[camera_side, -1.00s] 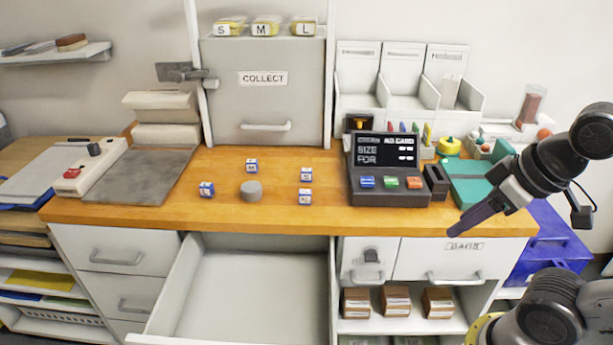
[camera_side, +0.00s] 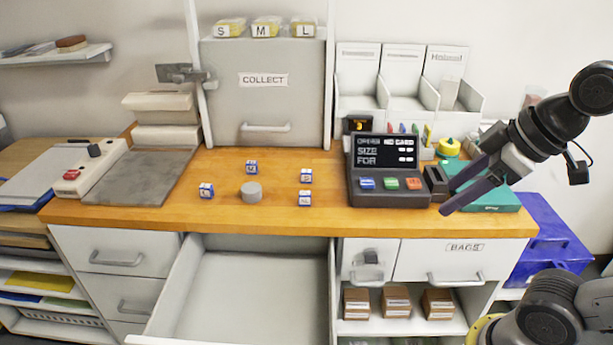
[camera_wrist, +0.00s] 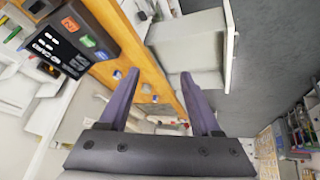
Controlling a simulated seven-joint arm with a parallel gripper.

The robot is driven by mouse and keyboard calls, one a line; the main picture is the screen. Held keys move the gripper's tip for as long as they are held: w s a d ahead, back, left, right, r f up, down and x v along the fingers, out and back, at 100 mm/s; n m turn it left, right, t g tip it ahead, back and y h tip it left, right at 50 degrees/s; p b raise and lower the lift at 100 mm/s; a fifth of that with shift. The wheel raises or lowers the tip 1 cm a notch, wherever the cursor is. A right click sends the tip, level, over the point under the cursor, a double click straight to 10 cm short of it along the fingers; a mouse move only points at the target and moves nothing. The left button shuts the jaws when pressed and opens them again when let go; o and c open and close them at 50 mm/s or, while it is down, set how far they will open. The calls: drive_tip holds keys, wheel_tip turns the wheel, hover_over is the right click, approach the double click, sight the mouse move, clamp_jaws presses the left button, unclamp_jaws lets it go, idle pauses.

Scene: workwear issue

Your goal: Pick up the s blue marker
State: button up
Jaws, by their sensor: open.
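Several small white-and-blue cube markers stand on the wooden counter: one at the back left (camera_side: 251,167), one at the front left (camera_side: 206,190), and two on the right, (camera_side: 306,175) and (camera_side: 305,198). Their letters are too small to read surely, so I cannot tell which is the s marker. My gripper (camera_side: 448,200) is open and empty, well to the right of the markers, in front of the dark terminal's right side. In the wrist view, its two purple fingers (camera_wrist: 160,75) are spread, with a small blue marker (camera_wrist: 117,75) beyond the left finger.
A grey round puck (camera_side: 251,191) sits among the markers. The dark terminal (camera_side: 389,199) with coloured buttons stands between them and my gripper. An open, empty drawer (camera_side: 250,290) juts out below the counter. A teal box (camera_side: 497,200) lies at the right.

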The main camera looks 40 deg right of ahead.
drive_tip(key=w+r+n, duration=0.3)
drive_tip(key=w+r, duration=0.3)
drive_tip(key=w, duration=0.2)
drive_tip(key=n+g+y, duration=0.2)
drive_tip(key=g+y, duration=0.1)
hover_over(307, 171)
drive_tip(key=s+d, duration=0.2)
wheel_tip(307, 171, down, 22)
drive_tip(key=shift+a+r, duration=0.1)
drive_tip(key=shift+r, duration=0.15)
drive_tip(key=shift+h, duration=0.3)
drive_tip(key=shift+w+x, duration=0.15)
drive_tip(key=shift+x, duration=1.35)
drive_tip(key=shift+w+x, duration=0.2)
drive_tip(key=shift+x, duration=1.3)
drive_tip(key=shift+a+r, duration=0.15)
clamp_jaws()
